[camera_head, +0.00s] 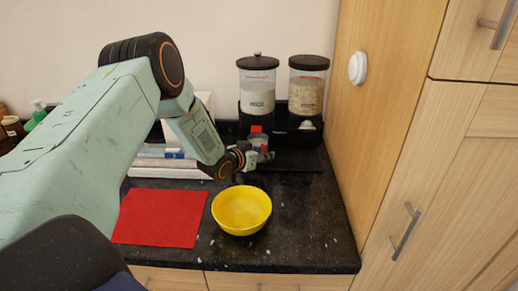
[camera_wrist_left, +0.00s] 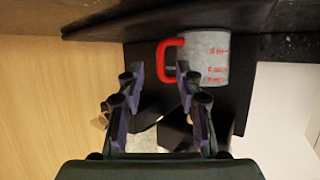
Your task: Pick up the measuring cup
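The measuring cup (camera_head: 258,142) is clear grey with red markings and a red handle. It stands at the back of the dark counter, partly hidden by my left gripper (camera_head: 263,156). In the left wrist view the cup (camera_wrist_left: 210,59) is just beyond my left gripper (camera_wrist_left: 160,80). Its red handle (camera_wrist_left: 164,62) lies ahead of the gap between the fingers, close to the right finger. The fingers are spread and nothing is held between them; I cannot tell whether one touches the handle. My right gripper is not in view.
Two dispensers (camera_head: 258,90) (camera_head: 307,92) on a black stand rise behind the cup. A yellow bowl (camera_head: 241,222) and a red mat (camera_head: 160,217) lie in front. A wooden cabinet (camera_head: 385,120) bounds the counter (camera_head: 310,225) at right. The counter's front right is clear.

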